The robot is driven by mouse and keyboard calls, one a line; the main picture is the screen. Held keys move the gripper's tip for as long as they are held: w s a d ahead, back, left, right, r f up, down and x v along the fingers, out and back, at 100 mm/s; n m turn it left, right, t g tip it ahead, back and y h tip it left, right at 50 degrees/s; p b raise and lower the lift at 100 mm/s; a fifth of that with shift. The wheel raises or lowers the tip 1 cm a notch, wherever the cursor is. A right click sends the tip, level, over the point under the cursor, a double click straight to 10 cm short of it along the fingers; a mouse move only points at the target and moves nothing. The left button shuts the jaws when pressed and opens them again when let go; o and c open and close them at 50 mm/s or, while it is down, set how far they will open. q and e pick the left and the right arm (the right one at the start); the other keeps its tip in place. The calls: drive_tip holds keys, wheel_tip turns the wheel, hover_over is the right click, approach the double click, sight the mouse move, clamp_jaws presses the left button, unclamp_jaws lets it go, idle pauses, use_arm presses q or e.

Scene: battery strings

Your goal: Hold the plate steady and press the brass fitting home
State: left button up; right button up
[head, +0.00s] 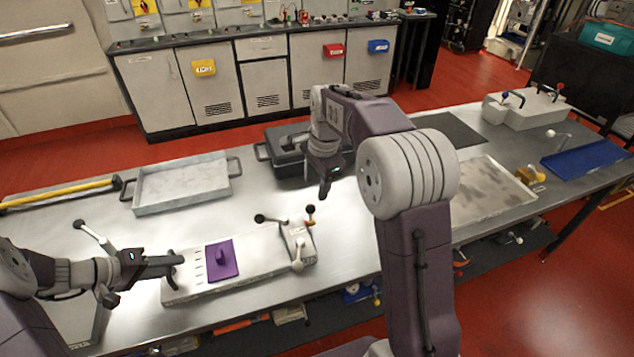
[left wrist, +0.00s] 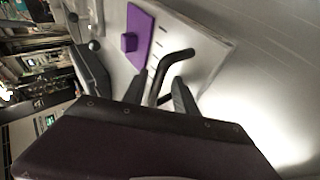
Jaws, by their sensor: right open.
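A white plate (head: 240,282) lies on the steel table at the front left, with a row of dark marks. A flat purple piece with a raised block (head: 222,260) sits on it. A black bent handle (left wrist: 178,57) rises at the plate's left end. My left gripper (head: 172,266) is at this handle; in the left wrist view its fingers (left wrist: 158,98) stand apart on either side of the bar. My right gripper (head: 324,190) is open and empty, pointing down above the table, right of the plate. A yellow, brass-like piece (head: 530,176) stands at the right; I cannot tell if it is the fitting.
A clamp block with black, red and white-knobbed levers (head: 298,242) stands at the plate's right end. Behind are a grey metal tray (head: 185,183) and a dark case (head: 283,150). A wide shallow tray (head: 490,190) and a blue tray (head: 585,160) lie to the right.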

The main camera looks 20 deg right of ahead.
use_arm(q)
drive_tip(key=v, duration=1.1)
drive_tip(key=shift+a+r, duration=0.25)
drive_tip(key=shift+a, duration=0.05)
drive_tip(key=shift+s, duration=0.15)
